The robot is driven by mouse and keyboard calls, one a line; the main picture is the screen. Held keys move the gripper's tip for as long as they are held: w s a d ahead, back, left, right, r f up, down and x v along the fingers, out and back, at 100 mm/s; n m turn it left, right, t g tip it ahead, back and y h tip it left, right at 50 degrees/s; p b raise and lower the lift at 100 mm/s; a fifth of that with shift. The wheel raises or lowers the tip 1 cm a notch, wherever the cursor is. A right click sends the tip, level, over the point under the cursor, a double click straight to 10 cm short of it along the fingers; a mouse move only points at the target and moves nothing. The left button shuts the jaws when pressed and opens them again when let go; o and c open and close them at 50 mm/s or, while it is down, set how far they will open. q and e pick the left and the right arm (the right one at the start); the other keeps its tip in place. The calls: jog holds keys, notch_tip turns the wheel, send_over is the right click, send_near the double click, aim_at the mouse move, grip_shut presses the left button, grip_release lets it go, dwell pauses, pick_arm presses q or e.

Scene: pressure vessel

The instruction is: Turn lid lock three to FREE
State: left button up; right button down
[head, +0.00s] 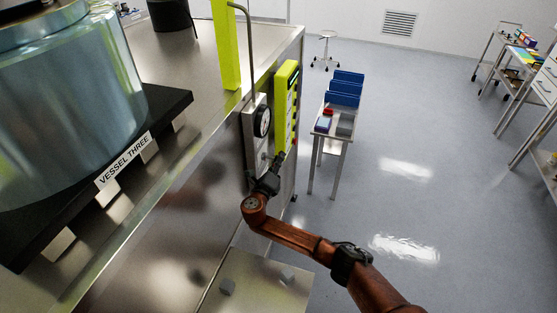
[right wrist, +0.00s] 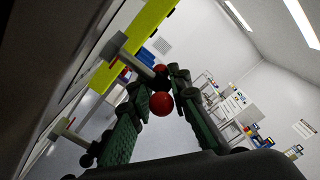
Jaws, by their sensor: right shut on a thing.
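My right gripper (head: 272,165) reaches the wall of the steel cabinet, just below a round gauge (head: 262,121) on a grey panel (head: 251,150). In the right wrist view my right gripper (right wrist: 163,90) is shut around a lever with a pale shaft (right wrist: 133,61) coming off the panel. A red ball (right wrist: 160,103) shows between its fingers. The fingers hide part of the grip. No lock lettering is readable, so I cannot tell the lever's setting. Vessel three, a shiny metal vessel (head: 65,100), stands on a black base at left. My left gripper is out of view.
A yellow-green panel (head: 285,105) stands right beside the gauge, and a second pale fitting (right wrist: 68,133) sticks out near the gripper. A small table (head: 336,137) with blue bins stands behind. Open floor (head: 430,180) lies to the right.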

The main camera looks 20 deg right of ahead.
jog(key=shift+r, duration=0.15)
jog(key=shift+t+h+b, duration=0.5)
jog(key=shift+t+b, duration=0.1)
jog(key=shift+b, duration=0.5)
jog(key=t+h+b, duration=0.2)
jog(key=t+b, duration=0.1)
jog(key=b, duration=0.4)
jog(key=shift+t+h+b, duration=0.3)
jog(key=shift+t+b, duration=0.05)
jog(key=shift+t, duration=0.05)
jog(key=shift+r+t+b, duration=0.2)
jog(key=shift+t+b, duration=0.2)
jog(key=shift+b, duration=0.4)
jog(key=c, duration=2)
grip_release()
jog(key=shift+f, duration=0.1)
